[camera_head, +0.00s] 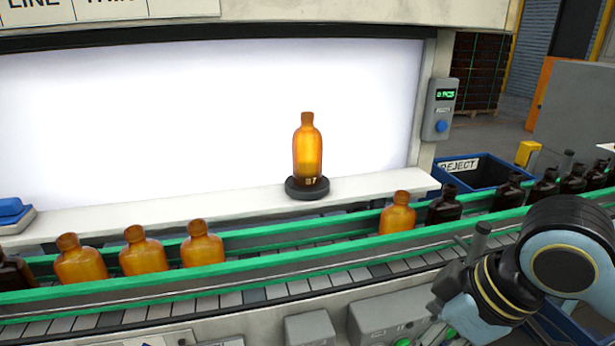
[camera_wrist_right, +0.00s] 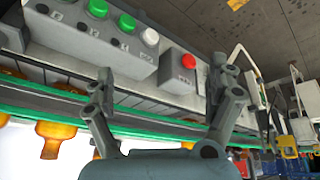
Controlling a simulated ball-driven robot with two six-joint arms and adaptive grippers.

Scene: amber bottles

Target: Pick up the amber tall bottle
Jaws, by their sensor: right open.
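The amber tall bottle (camera_head: 307,150) stands upright on a round black base (camera_head: 307,188) on the white ledge, in front of the bright panel. My right arm comes in at the lower right of the head view. Its gripper shows fully in the right wrist view (camera_wrist_right: 163,78), open with nothing between the fingers. It is well to the right of the tall bottle and lower, on the near side of the conveyor. My left gripper is not in view.
A conveyor (camera_head: 260,293) with green rails (camera_head: 290,272) crosses in front of the ledge. Several shorter amber bottles (camera_head: 142,253) and dark bottles (camera_head: 445,206) stand on it. A blue reject bin (camera_head: 480,170) is behind at right. A control panel with buttons (camera_wrist_right: 188,62) is near my right gripper.

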